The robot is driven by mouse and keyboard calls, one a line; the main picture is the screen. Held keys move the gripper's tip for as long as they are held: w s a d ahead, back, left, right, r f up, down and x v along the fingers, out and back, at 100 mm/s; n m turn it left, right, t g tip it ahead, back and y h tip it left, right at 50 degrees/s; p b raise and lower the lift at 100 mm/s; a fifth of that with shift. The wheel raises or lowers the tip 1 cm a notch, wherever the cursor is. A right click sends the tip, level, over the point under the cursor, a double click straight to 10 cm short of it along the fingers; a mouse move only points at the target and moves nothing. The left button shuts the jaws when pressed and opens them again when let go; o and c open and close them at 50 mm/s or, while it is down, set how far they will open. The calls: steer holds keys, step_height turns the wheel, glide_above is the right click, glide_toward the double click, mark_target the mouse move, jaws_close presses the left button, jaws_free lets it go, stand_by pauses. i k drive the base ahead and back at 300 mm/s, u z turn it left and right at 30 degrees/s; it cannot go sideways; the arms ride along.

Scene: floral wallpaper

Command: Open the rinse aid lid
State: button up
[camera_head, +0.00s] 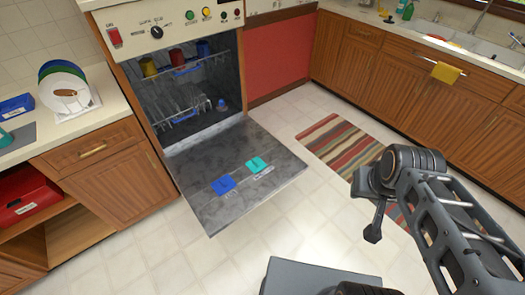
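The dishwasher (180,90) stands open, its door (205,205) lowered out over the floor. On the door's inner face are a blue lid (223,185) and, to its right, a teal lid (257,165). Both look shut and lie flat. Small lettering is beside each, too small to read, so I cannot tell which one is the rinse aid lid. My gripper (373,232) seems to be the dark end hanging below my arm, right of the door and apart from both lids. Its fingers are not clear, so I cannot tell whether it is open.
Racks with cups and a bowl are inside the dishwasher. A counter with plates (65,92) and an open cabinet shelf are at left. A striped rug (342,145) lies right of the door. Cabinets and a sink (490,52) line the right.

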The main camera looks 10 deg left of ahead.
mark_target(256, 164)
steer(key=u, duration=0.6)
steer(key=i, duration=0.9)
steer(key=u, duration=0.85)
